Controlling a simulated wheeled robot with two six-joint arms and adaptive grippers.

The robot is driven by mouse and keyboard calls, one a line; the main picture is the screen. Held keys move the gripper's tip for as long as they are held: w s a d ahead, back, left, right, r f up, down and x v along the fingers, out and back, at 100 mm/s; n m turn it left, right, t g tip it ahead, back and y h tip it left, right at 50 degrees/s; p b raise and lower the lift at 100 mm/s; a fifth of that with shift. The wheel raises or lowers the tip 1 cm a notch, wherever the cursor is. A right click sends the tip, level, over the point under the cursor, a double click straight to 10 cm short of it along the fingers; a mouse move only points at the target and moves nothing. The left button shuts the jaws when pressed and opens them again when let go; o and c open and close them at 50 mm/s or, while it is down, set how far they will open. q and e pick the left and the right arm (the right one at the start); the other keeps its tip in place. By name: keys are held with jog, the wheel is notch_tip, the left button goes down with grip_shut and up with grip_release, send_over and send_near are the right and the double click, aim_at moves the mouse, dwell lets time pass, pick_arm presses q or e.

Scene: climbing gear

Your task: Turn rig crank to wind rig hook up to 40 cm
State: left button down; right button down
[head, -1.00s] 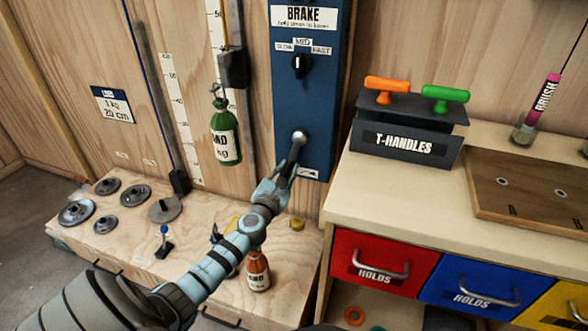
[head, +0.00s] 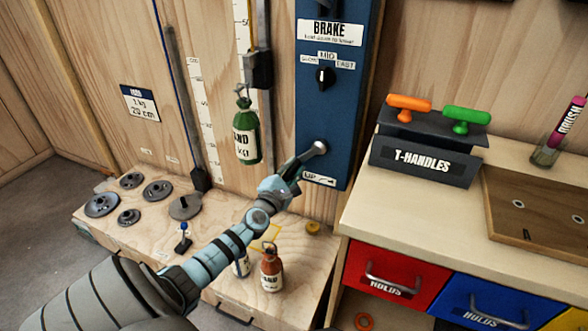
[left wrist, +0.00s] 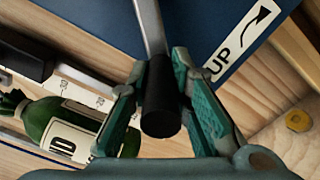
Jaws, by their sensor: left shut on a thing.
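The rig crank (head: 305,157) is a silver arm pivoted low on the blue brake panel (head: 335,105), pointing down and left. My left gripper (head: 282,186) is shut on its black handle, which shows between the fingers in the left wrist view (left wrist: 161,100). The green sand bottle (head: 246,130) hangs left of the panel, before a height scale; it also shows in the left wrist view (left wrist: 65,125). The rig hook is too small to make out clearly at the bottle's top. My right gripper is out of view.
An orange bottle (head: 271,268) and a pale one stand on the low wooden box below my left arm. Several weight discs (head: 102,204) lie at its left. The T-handles rack (head: 424,160) stands on the bench at right.

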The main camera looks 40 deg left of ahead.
pick_arm(q)
jog(key=c, duration=1.4)
grip_release()
jog(key=shift+s+a, duration=0.1)
jog(key=shift+c, duration=0.2)
jog(key=v, duration=1.2)
